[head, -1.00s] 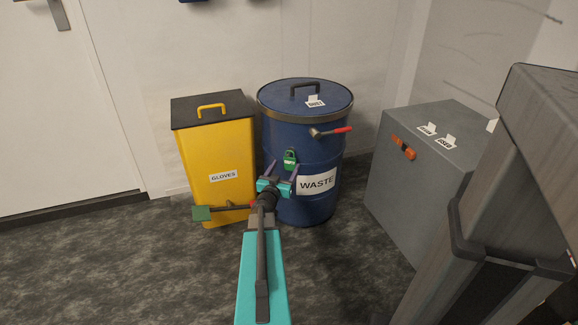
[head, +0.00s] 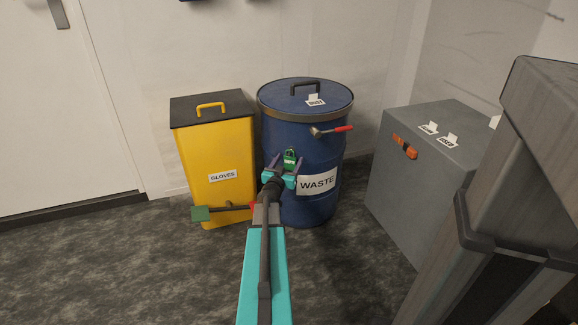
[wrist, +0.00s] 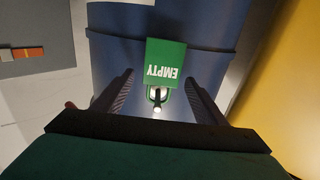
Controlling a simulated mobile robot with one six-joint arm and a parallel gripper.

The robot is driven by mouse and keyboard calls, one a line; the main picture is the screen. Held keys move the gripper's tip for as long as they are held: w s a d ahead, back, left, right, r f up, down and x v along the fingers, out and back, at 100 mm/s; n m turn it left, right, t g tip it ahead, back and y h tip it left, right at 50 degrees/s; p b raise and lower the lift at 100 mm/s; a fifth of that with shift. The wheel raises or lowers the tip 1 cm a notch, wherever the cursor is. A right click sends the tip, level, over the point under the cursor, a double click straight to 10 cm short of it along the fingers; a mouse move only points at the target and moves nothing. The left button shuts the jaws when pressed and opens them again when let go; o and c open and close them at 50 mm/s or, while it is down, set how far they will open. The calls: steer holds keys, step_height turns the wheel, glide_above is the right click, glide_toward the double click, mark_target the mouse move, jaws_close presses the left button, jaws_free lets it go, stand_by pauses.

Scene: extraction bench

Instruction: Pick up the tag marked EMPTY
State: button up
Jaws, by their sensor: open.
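The green tag (wrist: 165,62) marked EMPTY hangs against the side of the blue WASTE drum. Its lettering is upside down in the wrist view, with a pale metal fitting below it there. In the head view the tag (head: 290,158) shows just beyond my gripper (head: 284,166). In the wrist view my gripper (wrist: 158,92) is open, with one dark finger to each side of the tag's line. The tag lies ahead of the fingertips, between their directions, and I cannot tell whether either finger touches it.
The blue drum (head: 312,145) has a red-handled tool (head: 331,131) on its side. A yellow GLOVES bin (head: 215,152) stands left of it. A grey cabinet (head: 425,190) with an orange handle (head: 404,146) stands right.

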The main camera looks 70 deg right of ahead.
stand_by(0.4)
steer(key=c, duration=1.1)
steer(key=shift+r, duration=0.2)
